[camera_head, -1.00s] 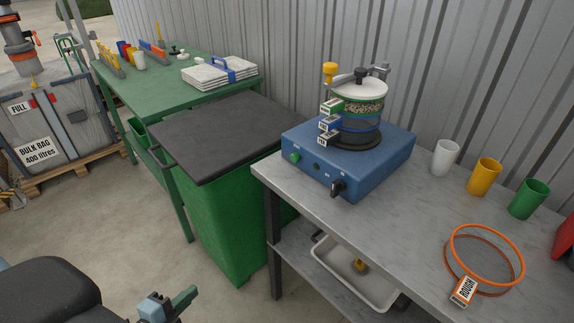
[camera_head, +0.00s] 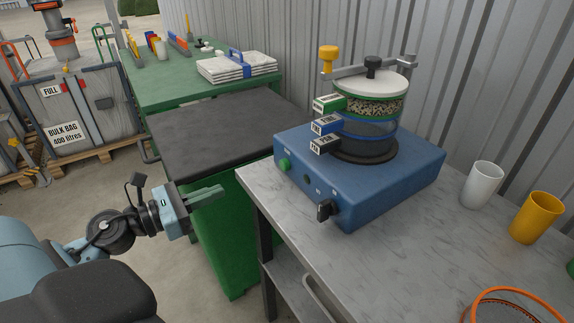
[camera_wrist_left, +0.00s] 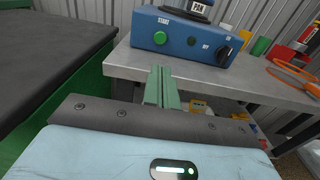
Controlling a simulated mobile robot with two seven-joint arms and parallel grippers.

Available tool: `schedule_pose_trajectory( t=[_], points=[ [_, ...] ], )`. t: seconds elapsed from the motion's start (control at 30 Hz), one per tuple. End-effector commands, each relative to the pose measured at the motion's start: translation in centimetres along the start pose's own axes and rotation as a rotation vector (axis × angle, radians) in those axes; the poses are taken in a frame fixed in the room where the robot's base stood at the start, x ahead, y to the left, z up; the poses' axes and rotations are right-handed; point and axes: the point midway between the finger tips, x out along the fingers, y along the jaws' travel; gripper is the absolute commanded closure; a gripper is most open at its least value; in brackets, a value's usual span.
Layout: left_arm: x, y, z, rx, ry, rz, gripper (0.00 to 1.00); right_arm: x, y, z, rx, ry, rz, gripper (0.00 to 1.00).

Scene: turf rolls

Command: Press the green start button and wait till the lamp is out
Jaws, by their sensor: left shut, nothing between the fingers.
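The blue sieve shaker (camera_head: 345,185) stands on the grey table, with a stack of sieves (camera_head: 372,110) clamped on top. The green start button (camera_head: 285,165) is on its front face, at the left; it also shows in the left wrist view (camera_wrist_left: 159,38), beside the word START. A dark lamp spot (camera_head: 306,180) is right of the button and looks unlit; it also shows in the left wrist view (camera_wrist_left: 192,41). A black knob (camera_head: 324,209) is further right. My left gripper (camera_head: 222,191) is shut and empty, apart from the button, in front of the table's left end. My right gripper is not in view.
A green bin (camera_head: 225,225) with a dark lid stands left of the table, close to my left gripper. White (camera_head: 481,185) and yellow (camera_head: 536,217) cups and an orange ring (camera_head: 515,293) are on the grey table (camera_head: 400,260).

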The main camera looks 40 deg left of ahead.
Motion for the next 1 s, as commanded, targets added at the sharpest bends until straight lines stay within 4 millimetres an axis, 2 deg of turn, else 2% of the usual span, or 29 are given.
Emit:
schedule_pose_trajectory(
  t=[0.57,0.77,1.0],
  points=[
    [0.5,0.0,0.0,-0.002,-0.001,0.0,1.0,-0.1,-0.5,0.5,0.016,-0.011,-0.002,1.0],
    [2.8,0.0,0.3,0.0,-0.002,-0.001,1.0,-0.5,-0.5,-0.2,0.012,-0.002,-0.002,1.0],
    [6.4,0.1,0.3,-0.002,-0.005,0.0,1.0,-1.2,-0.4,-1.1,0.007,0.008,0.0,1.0]
  ],
)
